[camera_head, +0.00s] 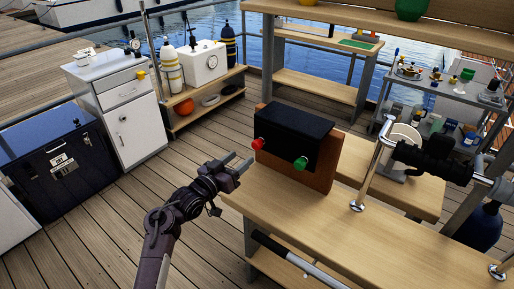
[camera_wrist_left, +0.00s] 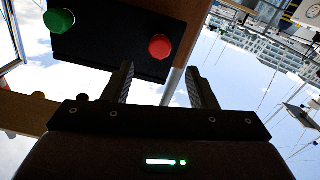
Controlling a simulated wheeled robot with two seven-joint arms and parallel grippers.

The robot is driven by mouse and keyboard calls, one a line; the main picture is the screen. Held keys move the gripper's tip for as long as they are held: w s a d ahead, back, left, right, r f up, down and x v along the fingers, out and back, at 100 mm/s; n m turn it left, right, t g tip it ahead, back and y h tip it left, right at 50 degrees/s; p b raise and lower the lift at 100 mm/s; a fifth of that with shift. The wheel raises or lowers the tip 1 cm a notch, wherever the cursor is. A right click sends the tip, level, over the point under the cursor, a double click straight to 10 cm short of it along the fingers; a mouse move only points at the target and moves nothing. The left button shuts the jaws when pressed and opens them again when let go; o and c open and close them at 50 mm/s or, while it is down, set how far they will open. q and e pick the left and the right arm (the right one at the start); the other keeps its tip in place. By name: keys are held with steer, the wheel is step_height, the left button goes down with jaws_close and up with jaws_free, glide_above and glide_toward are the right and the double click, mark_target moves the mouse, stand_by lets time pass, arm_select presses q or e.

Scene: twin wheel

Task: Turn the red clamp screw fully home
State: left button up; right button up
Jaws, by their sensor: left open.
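The red clamp screw (camera_head: 258,143) is a round knob on the left part of the front of a black box (camera_head: 292,127) on a brown wooden backing. A green knob (camera_head: 300,163) sits to its right on the same box. My left gripper (camera_head: 243,163) is open and empty, just short of the red screw and slightly below it in the head view. In the left wrist view, the red screw (camera_wrist_left: 160,47) shows ahead, between the lines of the two fingers (camera_wrist_left: 162,82) and apart from them. The green knob (camera_wrist_left: 60,20) is at upper left there. My right gripper is not seen.
The box stands on a wooden bench (camera_head: 390,238) with a chrome post (camera_head: 371,168) and a black device (camera_head: 430,155) to the right. A white cabinet (camera_head: 122,105) and a low shelf (camera_head: 205,102) stand behind left. The deck left of the bench is clear.

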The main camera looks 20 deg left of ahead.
mark_target(255, 147)
arm_select(q)
steer(key=p+x, duration=0.1)
steer(key=x, duration=0.5)
steer(key=shift+w+d, duration=0.1)
steer(key=shift+w, duration=0.25)
steer(key=c, duration=1)
steer(key=shift+f, duration=0.1)
